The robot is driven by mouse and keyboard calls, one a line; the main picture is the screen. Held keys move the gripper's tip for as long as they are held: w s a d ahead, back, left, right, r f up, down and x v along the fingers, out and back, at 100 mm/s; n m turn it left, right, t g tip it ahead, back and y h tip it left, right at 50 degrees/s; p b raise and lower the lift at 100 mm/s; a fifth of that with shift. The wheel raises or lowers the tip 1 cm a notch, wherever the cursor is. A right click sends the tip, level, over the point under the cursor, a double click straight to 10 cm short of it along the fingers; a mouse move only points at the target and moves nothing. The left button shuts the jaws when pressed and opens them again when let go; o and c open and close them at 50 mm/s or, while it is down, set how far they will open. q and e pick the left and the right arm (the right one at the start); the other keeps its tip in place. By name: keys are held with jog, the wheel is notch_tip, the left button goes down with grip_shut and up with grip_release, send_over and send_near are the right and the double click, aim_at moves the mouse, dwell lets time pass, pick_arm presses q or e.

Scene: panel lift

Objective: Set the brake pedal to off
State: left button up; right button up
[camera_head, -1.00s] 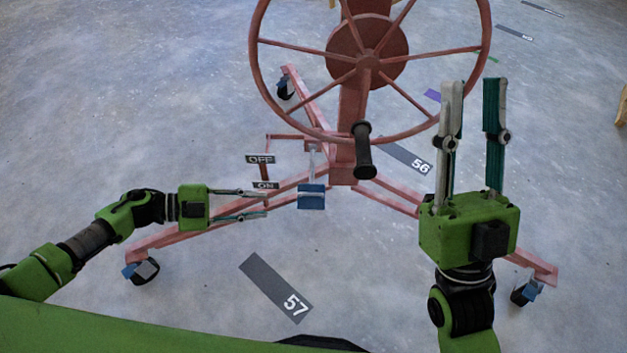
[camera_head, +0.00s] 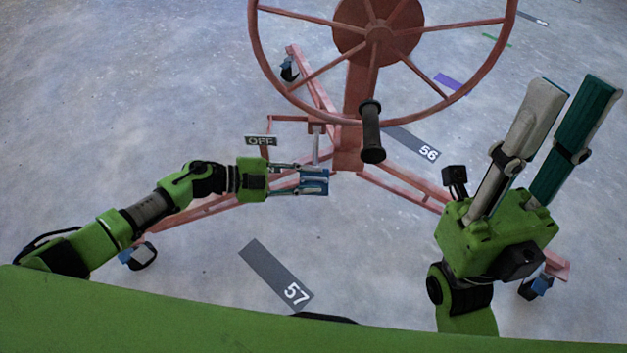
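The brake pedal (camera_head: 315,182) is a blue pad on a light stem at the foot of the red panel lift's post. The OFF sign (camera_head: 261,141) stands up and to the left of it. The ON sign is hidden behind my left gripper. My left gripper (camera_head: 298,180) reaches in from the left, its two thin fingers apart, with the tips at the pedal's left edge. I cannot tell whether they touch it. My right gripper (camera_head: 567,100) is raised at the right, its fingers apart and empty, away from the pedal.
The lift's large red wheel (camera_head: 383,122) with a black handle (camera_head: 371,132) rises above the pedal. Red legs (camera_head: 403,190) on casters (camera_head: 140,256) spread over the floor. Floor markers 56 (camera_head: 415,143) and 57 (camera_head: 275,274) lie flat. The floor at left is clear.

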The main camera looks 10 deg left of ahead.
pick_arm(q)
jog(key=shift+w+d+f, duration=0.15)
jog(key=shift+d+f, duration=0.05)
jog(key=shift+d, duration=0.35)
grip_shut()
jog(key=shift+r, duration=0.1)
